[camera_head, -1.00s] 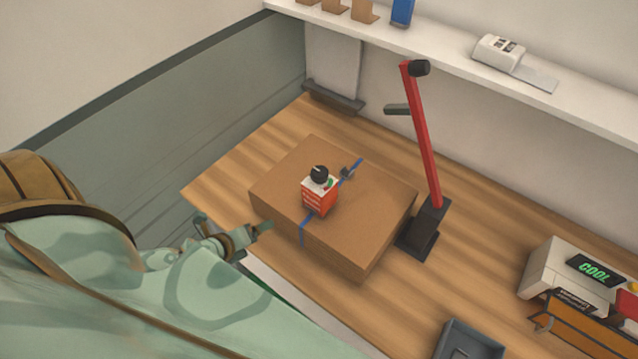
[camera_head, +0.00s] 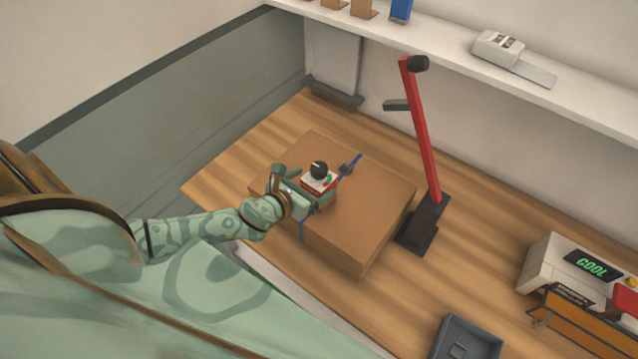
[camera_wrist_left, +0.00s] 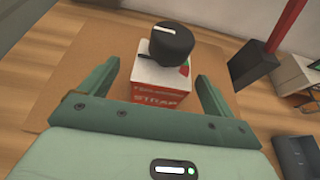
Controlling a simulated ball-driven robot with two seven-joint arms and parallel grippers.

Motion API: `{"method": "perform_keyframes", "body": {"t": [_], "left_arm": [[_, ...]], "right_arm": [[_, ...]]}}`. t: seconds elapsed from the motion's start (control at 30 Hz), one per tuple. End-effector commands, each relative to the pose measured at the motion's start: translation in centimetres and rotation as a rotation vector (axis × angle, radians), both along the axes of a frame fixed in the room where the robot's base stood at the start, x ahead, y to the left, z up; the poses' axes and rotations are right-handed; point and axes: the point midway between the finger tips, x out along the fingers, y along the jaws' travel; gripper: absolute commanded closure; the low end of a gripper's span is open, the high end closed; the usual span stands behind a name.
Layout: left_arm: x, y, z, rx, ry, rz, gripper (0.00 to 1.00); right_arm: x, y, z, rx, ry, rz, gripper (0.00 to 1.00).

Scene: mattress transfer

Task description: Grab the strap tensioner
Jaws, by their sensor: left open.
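The strap tensioner (camera_head: 319,178) is a small red and white box with a black knob on top. It sits upright on a brown cardboard box (camera_head: 365,225), over a blue strap (camera_head: 350,166). My left gripper (camera_head: 304,186) is open, with its fingers reaching toward either side of the tensioner. In the left wrist view the tensioner (camera_wrist_left: 160,82) stands between and just beyond the open green fingers, with a gap on each side. The gripper hides part of the tensioner's front in the head view. My right gripper is not in view.
A red lever post (camera_head: 423,140) on a black base stands right of the cardboard box. A white machine with a green COOL display (camera_head: 593,263) is at the right. A grey tray (camera_head: 467,340) lies at the front. A white shelf (camera_head: 450,50) runs along the back wall.

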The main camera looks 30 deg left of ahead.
Motion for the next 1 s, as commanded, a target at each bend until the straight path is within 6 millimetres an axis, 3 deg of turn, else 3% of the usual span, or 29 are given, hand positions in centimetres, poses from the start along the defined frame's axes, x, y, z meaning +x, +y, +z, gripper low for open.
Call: {"method": "perform_keyframes", "body": {"t": [0.3,0.57,0.67,0.83,0.87,1.0], "left_arm": [[4.4,-0.7,-1.3,-0.002,-0.001,0.001,0.11],[4.8,-0.8,-1.5,-0.001,0.000,0.000,0.11],[4.8,-0.7,-1.5,-0.001,0.000,0.000,0.33],[4.8,-0.7,-1.5,-0.001,0.000,0.000,0.80],[4.9,-0.7,-1.3,-0.001,-0.004,0.000,0.85],[4.9,-0.7,-1.3,-0.001,-0.004,0.000,0.85]], "right_arm": [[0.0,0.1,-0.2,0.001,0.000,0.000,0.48],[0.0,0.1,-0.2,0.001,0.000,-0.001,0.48],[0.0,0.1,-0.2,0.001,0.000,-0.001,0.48],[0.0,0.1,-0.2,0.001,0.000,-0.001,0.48],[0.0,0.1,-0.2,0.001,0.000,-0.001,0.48],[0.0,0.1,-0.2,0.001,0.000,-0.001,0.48]]}}
